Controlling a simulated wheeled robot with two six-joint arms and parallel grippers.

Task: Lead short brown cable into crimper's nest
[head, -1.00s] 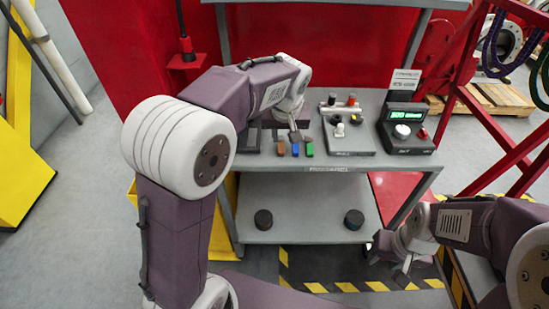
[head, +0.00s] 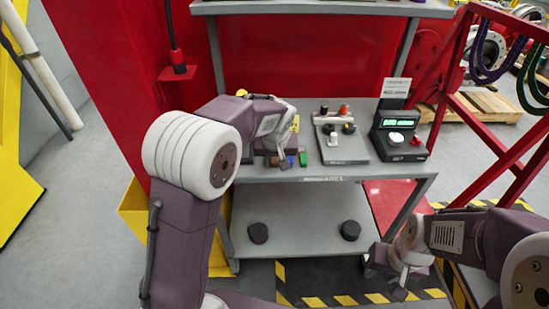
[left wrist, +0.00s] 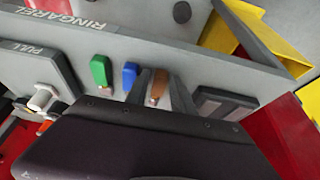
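The short brown cable (head: 274,161) lies at the front of the grey bench, left of a blue piece (head: 290,161) and a green piece (head: 303,159). In the left wrist view the brown cable (left wrist: 158,84) shows between the two grey fingers of my left gripper (left wrist: 160,92). These fingers stand apart, with the cable between them. In the head view my left gripper (head: 283,153) is low over the brown cable and partly hides it. My right gripper (head: 401,283) hangs low in front of the bench, its fingers unclear. I cannot tell which fixture is the crimper.
A grey plate (head: 338,151) with knobs and a white part stands right of the cables; it reads PULL in the left wrist view. A black box with a green display (head: 400,134) stands farther right. The bench's lower shelf (head: 300,212) holds two dark round pieces.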

